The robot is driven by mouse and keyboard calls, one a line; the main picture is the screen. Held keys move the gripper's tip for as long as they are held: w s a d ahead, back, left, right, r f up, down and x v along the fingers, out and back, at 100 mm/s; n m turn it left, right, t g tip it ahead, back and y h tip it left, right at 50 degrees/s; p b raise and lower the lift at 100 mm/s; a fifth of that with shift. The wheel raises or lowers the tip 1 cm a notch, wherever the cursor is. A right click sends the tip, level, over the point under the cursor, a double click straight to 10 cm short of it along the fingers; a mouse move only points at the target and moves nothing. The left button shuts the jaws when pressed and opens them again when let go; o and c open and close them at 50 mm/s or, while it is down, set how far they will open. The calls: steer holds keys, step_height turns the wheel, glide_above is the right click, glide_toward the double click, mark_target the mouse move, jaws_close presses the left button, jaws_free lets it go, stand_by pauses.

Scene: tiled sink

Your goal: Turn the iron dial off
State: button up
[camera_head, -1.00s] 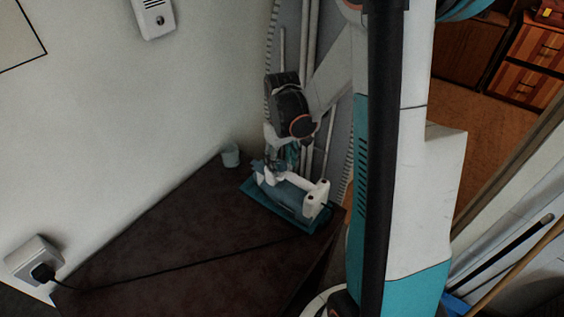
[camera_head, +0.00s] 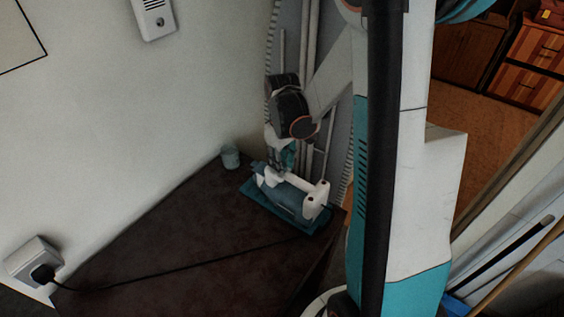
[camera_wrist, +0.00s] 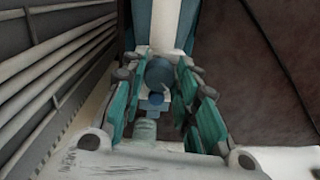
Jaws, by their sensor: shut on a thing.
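The teal and white iron (camera_head: 290,197) lies on a blue base (camera_head: 262,206) at the far corner of the dark table. In the wrist view its blue round dial (camera_wrist: 158,72) sits between the fingertips of my gripper (camera_wrist: 158,80). My gripper also shows in the head view (camera_head: 278,168), reaching down from above onto the iron's far left end. The teal fingers are shut on the dial, one on each side. The dial's marking cannot be read, and in the head view the dial is hidden by my gripper.
A small pale cup (camera_head: 230,157) stands left of the iron by the wall. A dark cord runs across the table (camera_head: 180,240) to a wall socket (camera_head: 34,262). Grey boards and poles (camera_head: 341,140) stand close behind and right of the iron. The table's left part is mostly clear.

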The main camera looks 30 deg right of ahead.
steer(key=n, duration=0.5)
steer(key=shift+d, duration=0.1)
steer(key=shift+n, duration=0.3)
stand_by(0.4)
steer(key=o, duration=1.1)
steer(key=shift+c, duration=0.2)
step_height(320, 180, up, 12)
